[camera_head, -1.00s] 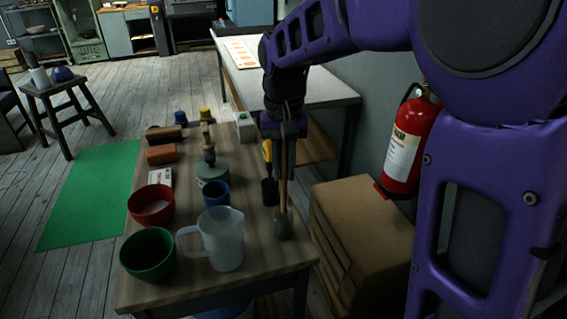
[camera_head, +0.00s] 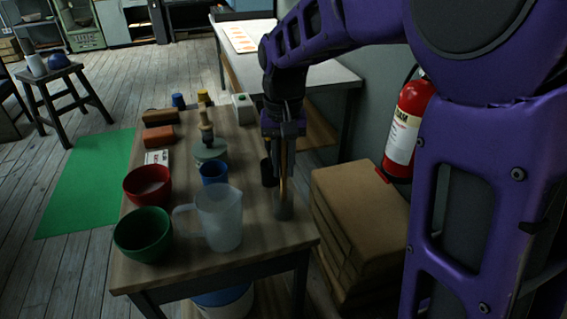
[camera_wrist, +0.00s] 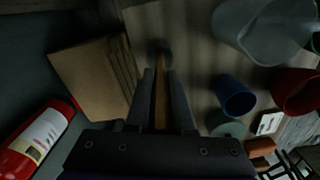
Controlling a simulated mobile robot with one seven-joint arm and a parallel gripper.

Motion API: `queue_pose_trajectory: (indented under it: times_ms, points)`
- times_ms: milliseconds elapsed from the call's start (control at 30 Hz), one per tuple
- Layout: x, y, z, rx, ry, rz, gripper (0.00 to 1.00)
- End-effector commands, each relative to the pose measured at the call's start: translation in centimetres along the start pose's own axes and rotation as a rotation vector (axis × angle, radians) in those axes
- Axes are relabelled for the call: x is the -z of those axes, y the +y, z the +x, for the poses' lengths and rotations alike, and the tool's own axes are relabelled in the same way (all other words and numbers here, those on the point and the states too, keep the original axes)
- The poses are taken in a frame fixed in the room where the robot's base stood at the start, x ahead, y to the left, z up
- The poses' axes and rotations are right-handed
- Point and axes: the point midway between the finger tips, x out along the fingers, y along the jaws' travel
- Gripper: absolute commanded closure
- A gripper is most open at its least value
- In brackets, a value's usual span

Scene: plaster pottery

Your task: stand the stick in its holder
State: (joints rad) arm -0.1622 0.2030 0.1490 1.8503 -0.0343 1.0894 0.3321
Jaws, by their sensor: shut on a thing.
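My gripper (camera_head: 284,138) points down over the right side of the wooden table and is shut on the wooden stick (camera_head: 283,172). The stick looks upright in the head view. The wrist view shows the stick (camera_wrist: 160,100) between my two fingers. Its lower end meets a grey, cup-like piece (camera_head: 284,206) near the table's right edge. I cannot tell whether this piece is the holder or the stick's own end. A dark cylinder (camera_head: 267,172) stands just behind and left of the stick, partly hidden by my gripper.
A translucent jug (camera_head: 222,222), blue cup (camera_head: 213,172), green bowl (camera_head: 143,236) and red bowl (camera_head: 146,186) stand left of the stick. Stacked cardboard boxes (camera_head: 358,205) and a fire extinguisher (camera_head: 405,130) are to the right. A brush stands by a grey-green pot (camera_head: 210,153).

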Motion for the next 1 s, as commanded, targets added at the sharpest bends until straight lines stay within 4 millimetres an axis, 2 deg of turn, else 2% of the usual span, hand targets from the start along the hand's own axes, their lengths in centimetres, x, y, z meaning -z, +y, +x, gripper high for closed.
queue_pose_trajectory:
  times_ms: [33, 200, 567, 667, 767, 1000]
  points:
    - [0.0, 0.0, 0.0, 0.000, 0.000, 0.000, 0.76]
    - [0.0, 0.0, 0.0, 0.000, 0.000, 0.000, 0.45]
    - [0.0, 0.0, -0.4, 0.000, 0.001, 0.000, 0.44]
    - [0.1, 0.0, -1.5, 0.000, 0.002, 0.000, 0.44]
    - [0.1, 0.0, -3.5, 0.001, 0.003, 0.000, 0.44]
    - [0.1, 0.0, -9.5, 0.002, 0.004, 0.001, 0.44]
